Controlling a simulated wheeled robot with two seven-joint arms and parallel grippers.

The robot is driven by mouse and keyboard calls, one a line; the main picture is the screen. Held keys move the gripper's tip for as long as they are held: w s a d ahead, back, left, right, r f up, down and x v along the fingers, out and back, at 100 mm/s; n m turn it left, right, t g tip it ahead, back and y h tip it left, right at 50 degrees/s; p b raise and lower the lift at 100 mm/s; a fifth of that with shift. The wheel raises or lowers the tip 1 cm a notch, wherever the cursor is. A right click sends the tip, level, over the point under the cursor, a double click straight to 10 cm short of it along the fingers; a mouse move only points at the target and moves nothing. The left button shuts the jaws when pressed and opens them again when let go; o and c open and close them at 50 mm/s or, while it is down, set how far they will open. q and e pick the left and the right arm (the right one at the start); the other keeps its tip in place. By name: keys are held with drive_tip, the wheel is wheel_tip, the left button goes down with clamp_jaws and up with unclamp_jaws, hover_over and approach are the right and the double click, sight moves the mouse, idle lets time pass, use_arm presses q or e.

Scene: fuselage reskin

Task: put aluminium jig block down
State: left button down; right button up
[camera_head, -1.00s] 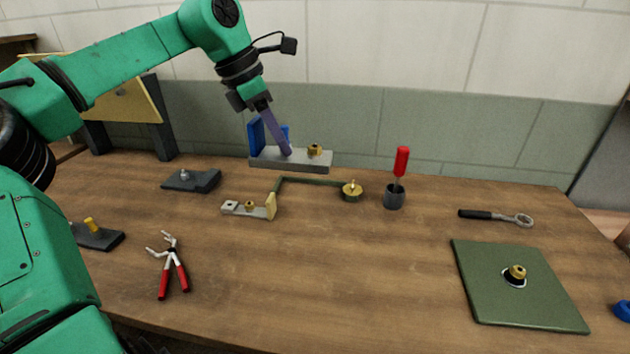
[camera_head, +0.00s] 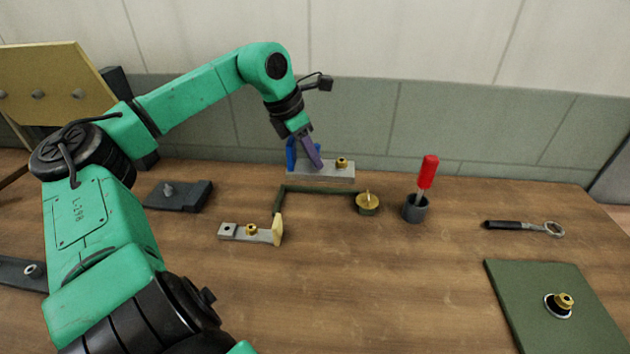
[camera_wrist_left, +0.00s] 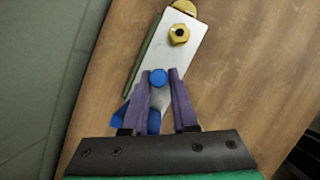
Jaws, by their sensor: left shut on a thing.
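The aluminium jig block (camera_head: 325,172) is a grey bar with a brass nut and blue upright parts, at the back of the table behind the green bar. My left gripper (camera_head: 314,160) has purple fingers and is shut on the block's blue part. In the left wrist view the fingers (camera_wrist_left: 160,92) close around a blue round piece on the block (camera_wrist_left: 172,48), with the brass nut beyond them. The block lies level over the wood near the wall. I cannot tell whether its underside touches the table. My right gripper is out of view.
A green angled bar (camera_head: 320,188) with a brass disc (camera_head: 368,204) lies just in front. A smaller grey block (camera_head: 240,232), a red screwdriver in a dark cup (camera_head: 415,210), a ring-ended tool (camera_head: 515,226) and a green plate (camera_head: 530,300) are nearby. The front middle is clear.

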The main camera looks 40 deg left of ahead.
sight(292, 158)
use_arm(q)
wheel_tip(292, 158, down, 6)
drive_tip(key=shift+w+a+b, duration=0.1)
drive_tip(key=shift+a+b, duration=0.05)
drive_tip(key=shift+b, duration=0.9)
wheel_tip(292, 158, down, 4)
drive_tip(key=shift+f, duration=0.4)
drive_tip(key=c, duration=0.7)
unclamp_jaws()
drive_tip(key=shift+r, duration=0.4)
drive_tip(key=b+v, duration=0.2)
drive_tip(key=v, duration=0.9)
drive_tip(key=shift+s+r, duration=0.3)
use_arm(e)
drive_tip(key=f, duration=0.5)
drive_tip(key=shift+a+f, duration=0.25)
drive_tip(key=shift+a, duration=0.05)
